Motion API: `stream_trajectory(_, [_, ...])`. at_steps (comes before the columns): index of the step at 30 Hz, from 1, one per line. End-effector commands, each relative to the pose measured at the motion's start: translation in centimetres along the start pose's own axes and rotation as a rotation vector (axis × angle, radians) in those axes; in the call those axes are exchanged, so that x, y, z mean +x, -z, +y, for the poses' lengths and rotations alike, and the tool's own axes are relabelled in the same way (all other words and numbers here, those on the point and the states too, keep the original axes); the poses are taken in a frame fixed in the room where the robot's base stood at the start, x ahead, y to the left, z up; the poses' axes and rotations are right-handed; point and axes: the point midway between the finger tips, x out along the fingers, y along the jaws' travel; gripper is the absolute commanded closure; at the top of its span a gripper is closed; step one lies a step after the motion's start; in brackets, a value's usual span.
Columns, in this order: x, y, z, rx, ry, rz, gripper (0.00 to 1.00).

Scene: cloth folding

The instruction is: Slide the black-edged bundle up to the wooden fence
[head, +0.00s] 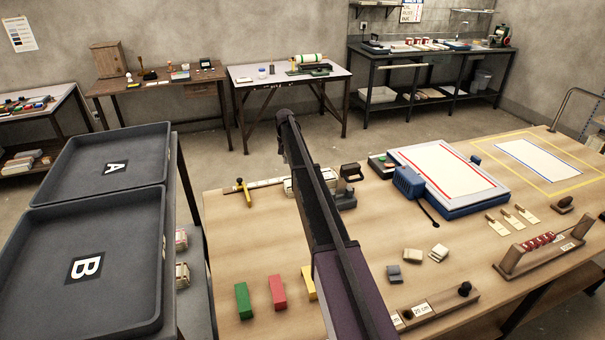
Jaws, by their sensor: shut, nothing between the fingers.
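I cannot tell for sure which thing is the black-edged bundle. A pale block with dark edges (290,187) lies left of my arm, partly hidden by it. Two small cream bundles (439,252) and a grey one (394,273) lie right of my arm, apart from each other. A low wooden rail (455,301) with a "20 cm" label and a dark knob stands at the front; whether it is the fence is unclear. My arm crosses the middle of the view, and I cannot make out my gripper's fingers.
The wooden table (240,230) has free room left of my arm. Green (243,301), red (277,293) and yellow blocks stand at its front. A blue-framed white board (450,170) and a wooden rack (545,248) are at right. Grey trays (90,205) stand left.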

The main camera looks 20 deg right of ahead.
Motion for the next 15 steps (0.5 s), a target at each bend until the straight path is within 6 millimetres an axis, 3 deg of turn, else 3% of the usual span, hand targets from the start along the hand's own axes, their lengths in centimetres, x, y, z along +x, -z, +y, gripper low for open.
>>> stream_trajectory(15, [-0.9,5.0,3.0,-0.659,0.0,0.0,1.0])
